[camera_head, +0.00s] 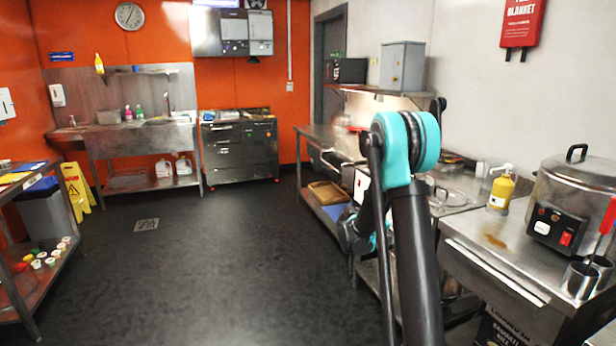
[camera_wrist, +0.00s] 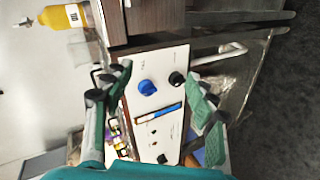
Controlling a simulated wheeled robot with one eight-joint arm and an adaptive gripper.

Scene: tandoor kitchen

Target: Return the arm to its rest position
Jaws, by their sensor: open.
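My arm rises at the right of the head view, with its dark link and teal joint in front of the right-hand counter. Dark and teal parts of my arm show lower down beside the counter's front edge, and my gripper's fingers cannot be made out there. In the wrist view my gripper (camera_wrist: 162,82) is open, its two green-padded fingers spread apart with nothing held between them. Beyond the fingers is a white control panel (camera_wrist: 158,70) with a blue knob (camera_wrist: 147,87) and a black knob (camera_wrist: 177,78). I cannot tell the gap to the panel.
The steel counter (camera_head: 505,263) runs along the right, bearing a yellow bottle (camera_head: 501,188) and a large steel pot (camera_head: 577,180). A shelf rack (camera_head: 42,290) stands at left, with a yellow floor sign (camera_head: 77,190) behind it. The dark floor (camera_head: 215,265) between is clear.

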